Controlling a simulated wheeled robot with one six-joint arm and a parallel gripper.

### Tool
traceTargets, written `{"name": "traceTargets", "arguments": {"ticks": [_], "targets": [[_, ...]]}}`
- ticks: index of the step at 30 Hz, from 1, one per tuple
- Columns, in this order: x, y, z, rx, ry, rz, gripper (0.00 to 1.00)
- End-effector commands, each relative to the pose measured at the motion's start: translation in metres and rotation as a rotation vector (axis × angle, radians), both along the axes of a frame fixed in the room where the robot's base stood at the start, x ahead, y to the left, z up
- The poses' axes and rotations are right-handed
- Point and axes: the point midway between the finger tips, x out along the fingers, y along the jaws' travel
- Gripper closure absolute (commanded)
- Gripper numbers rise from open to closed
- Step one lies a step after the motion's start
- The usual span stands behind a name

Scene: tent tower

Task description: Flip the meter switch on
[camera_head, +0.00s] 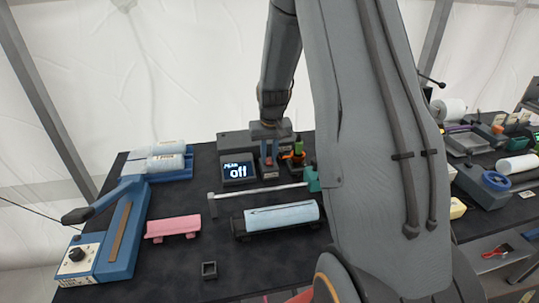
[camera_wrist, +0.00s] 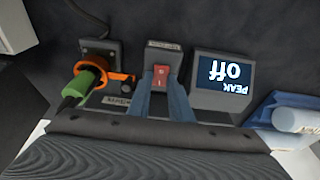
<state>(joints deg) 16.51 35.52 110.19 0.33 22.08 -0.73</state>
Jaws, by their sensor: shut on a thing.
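The meter display (camera_head: 238,171) reads "off" in the head view; it shows upside down in the wrist view as "PEAK off" (camera_wrist: 224,78). Beside it, the red rocker switch (camera_wrist: 161,75) sits on a grey housing (camera_wrist: 164,56). My gripper (camera_head: 268,160) reaches down at the switch. In the wrist view its two blue fingers (camera_wrist: 162,96) lie either side of the switch, close around the housing, and are shut on it. Whether the fingertips press the rocker itself is hard to tell.
An orange and green plug (camera_wrist: 87,82) sits in a socket beside the switch. A metal rod (camera_head: 258,192) and a light-blue roll (camera_head: 282,216) lie in front. A blue lever device (camera_head: 124,232) and pink block (camera_head: 173,227) are at left. The front table is mostly clear.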

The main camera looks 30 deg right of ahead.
Motion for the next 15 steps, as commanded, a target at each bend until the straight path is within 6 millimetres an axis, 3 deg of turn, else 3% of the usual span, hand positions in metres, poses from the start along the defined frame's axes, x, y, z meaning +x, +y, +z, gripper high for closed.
{"name": "traceTargets", "arguments": {"ticks": [15], "targets": [[0.0066,-0.0022,-0.0009,0.060,0.213,0.001,1.00]]}}
